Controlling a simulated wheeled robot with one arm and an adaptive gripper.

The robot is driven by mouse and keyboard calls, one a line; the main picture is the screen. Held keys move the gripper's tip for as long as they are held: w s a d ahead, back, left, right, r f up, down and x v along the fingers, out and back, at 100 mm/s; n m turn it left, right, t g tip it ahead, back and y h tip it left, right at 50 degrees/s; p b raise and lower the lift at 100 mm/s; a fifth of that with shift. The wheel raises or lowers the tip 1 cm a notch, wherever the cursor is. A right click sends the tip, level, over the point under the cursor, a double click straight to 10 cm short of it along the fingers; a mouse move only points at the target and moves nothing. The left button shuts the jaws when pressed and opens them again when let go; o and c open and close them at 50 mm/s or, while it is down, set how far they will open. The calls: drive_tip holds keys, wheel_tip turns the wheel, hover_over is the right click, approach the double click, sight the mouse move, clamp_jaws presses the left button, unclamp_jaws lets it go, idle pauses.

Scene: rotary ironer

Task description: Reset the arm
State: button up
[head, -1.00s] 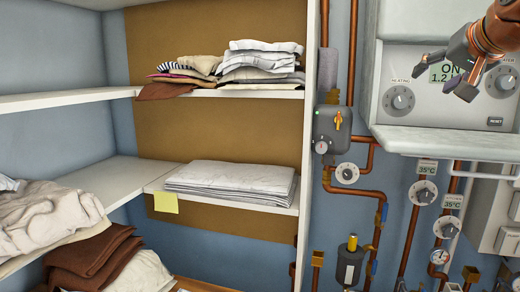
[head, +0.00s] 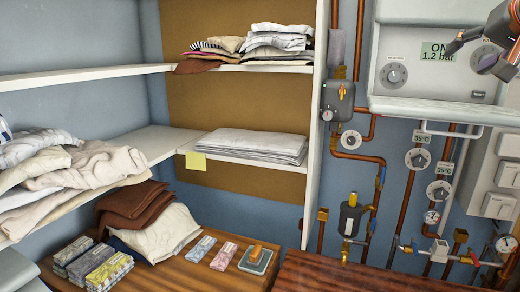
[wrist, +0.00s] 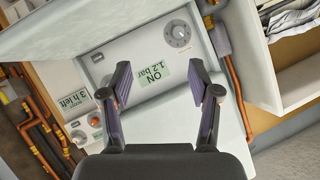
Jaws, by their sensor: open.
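My gripper (head: 478,55) is at the upper right of the head view, in front of the white boiler panel (head: 400,95). In the wrist view my gripper (wrist: 160,85) is open and empty, its two dark fingers spread apart. Between the fingers the display (wrist: 154,78) reads "ON 1.2 bar". The heating knob (wrist: 178,33) shows above it, beyond the fingertips. The same display also shows in the head view (head: 438,52), with a knob (head: 394,72) to its left. The right part of the panel is partly hidden by my gripper.
Shelves with folded linen (head: 250,143) and heaped clothes (head: 75,170) stand at left. Copper pipes (head: 360,156), valves and gauges run below the panel.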

drive_tip(key=w+a+f+n+g+y, duration=0.2)
drive_tip(key=w+a+f+n+g, duration=0.1)
drive_tip(key=a+f, duration=0.85)
drive_tip(key=s+a+f+n+g, duration=0.1)
drive_tip(key=s+a+f, duration=0.3)
drive_tip(key=f, duration=0.4)
drive_tip(key=s+a+f+n+g, duration=0.1)
drive_tip(key=s+a+f+g, duration=0.2)
drive_tip(key=f, duration=0.6)
drive_tip(key=s+a+f+n+g, duration=0.1)
drive_tip(key=s+a+f+g, duration=0.2)
drive_tip(key=s+a+f, duration=0.3)
wheel_tip(320, 180, down, 3)
drive_tip(key=shift+s+a+f+n+y, duration=0.2)
drive_tip(key=shift+s+a+n+y, duration=0.1)
drive_tip(key=shift+s+n, duration=0.15)
drive_tip(key=s+f+g, duration=0.1)
drive_tip(key=s+f, duration=0.3)
drive_tip(key=s, duration=0.1)
drive_tip(key=s+f+g, duration=0.1)
drive_tip(key=s+f, duration=0.4)
drive_tip(key=s+f+g, duration=0.2)
drive_tip(key=s+f, duration=0.2)
drive_tip(key=s, duration=0.1)
drive_tip(key=shift+s+a+f, duration=0.2)
drive_tip(key=shift+s+a, duration=0.15)
drive_tip(key=shift+s, duration=0.05)
